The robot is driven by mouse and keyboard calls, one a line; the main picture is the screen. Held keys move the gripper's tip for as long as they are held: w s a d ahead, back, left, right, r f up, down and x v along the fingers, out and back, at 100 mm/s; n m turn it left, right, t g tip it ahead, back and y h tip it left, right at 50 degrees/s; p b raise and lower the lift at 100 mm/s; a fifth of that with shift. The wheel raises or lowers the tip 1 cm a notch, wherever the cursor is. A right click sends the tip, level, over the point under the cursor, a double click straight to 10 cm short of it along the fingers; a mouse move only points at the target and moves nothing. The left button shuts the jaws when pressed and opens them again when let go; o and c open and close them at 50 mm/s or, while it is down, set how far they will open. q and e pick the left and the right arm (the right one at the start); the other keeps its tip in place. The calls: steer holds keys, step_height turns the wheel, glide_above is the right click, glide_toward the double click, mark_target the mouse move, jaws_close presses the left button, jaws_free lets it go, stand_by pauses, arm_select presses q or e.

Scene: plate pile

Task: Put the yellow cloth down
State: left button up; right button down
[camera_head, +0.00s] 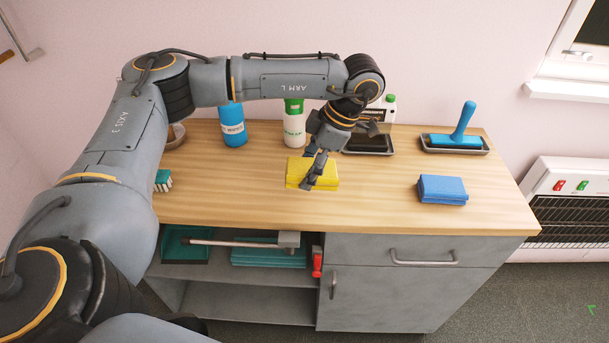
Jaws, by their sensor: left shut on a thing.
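The yellow cloth (327,174) is a folded, flat bundle at the middle of the wooden counter, near its front edge. My left gripper (311,181) comes down over it from above, with its fingers at the cloth's middle. It is shut on the yellow cloth. The cloth looks to be at or very close to the counter top; I cannot tell whether it touches. The gripper covers part of the cloth. My right gripper is not in view.
A blue folded cloth (442,189) lies to the right on the counter (383,207). Behind stand a blue bottle (233,127), a white bottle with a green top (294,127), and a tray with a blue-handled tool (459,132). The counter between the two cloths is clear.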

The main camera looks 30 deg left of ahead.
arm_select(q)
steer(key=w+a+f, duration=0.1)
steer(key=a+f, duration=0.1)
steer(key=f, duration=0.1)
steer(key=w+a+f+p, duration=0.1)
steer(key=f, duration=0.1)
steer(key=shift+w+f, duration=0.1)
steer(key=shift+w, duration=0.25)
step_height(320, 180, down, 3)
steer(key=shift+w+a+r+p, duration=0.1)
steer(key=shift+w+p, duration=0.05)
steer(key=shift+p, duration=0.7)
steer(key=shift+f, duration=0.2)
steer(key=o, duration=1.2)
steer(key=shift+f, duration=0.1)
steer(key=shift+c, duration=0.2)
steer(key=o, duration=0.4)
